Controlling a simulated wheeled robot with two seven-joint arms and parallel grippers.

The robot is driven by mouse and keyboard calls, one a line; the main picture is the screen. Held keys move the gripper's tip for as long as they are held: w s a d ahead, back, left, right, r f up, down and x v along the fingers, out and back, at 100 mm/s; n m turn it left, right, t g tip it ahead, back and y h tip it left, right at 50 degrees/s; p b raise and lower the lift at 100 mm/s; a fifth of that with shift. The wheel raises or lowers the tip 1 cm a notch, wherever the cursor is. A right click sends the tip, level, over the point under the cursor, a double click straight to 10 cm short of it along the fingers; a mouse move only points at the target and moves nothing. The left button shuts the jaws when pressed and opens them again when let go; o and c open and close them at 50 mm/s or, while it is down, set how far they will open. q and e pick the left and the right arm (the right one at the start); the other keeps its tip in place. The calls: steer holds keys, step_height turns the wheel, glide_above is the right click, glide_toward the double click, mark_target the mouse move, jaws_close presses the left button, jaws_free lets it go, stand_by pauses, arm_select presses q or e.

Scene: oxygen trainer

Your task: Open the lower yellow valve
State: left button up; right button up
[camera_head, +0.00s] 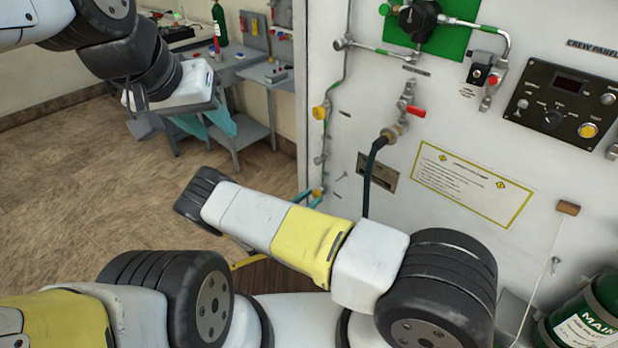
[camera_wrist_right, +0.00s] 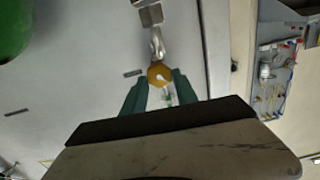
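The lower yellow valve (camera_head: 317,191) sits low on the white panel, at the bottom of a vertical pipe. In the right wrist view its yellow knob (camera_wrist_right: 159,74) is near the tips of my right gripper's teal fingers. My right gripper (camera_head: 309,198) is open, one finger on each side of the knob. I cannot tell whether the fingers touch it. My right forearm hides most of the right hand in the head view. An upper yellow valve (camera_head: 319,113) is on the same pipe. My left gripper (camera_head: 207,125) hangs at upper left, empty, its teal fingers apart.
A red-handled valve (camera_head: 415,111) with a dark hose is right of the pipe. A control panel (camera_head: 560,105) and a yellow-bordered notice (camera_head: 472,184) are further right. A green cylinder (camera_head: 590,315) stands at lower right. A workbench (camera_head: 225,65) stands behind my left gripper.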

jaws_close()
steer(key=n, duration=0.2)
steer(key=shift+n, duration=0.4)
steer(key=shift+a+n, duration=0.15)
steer(key=shift+n, duration=1.85)
steer(key=o, duration=0.8)
jaws_free()
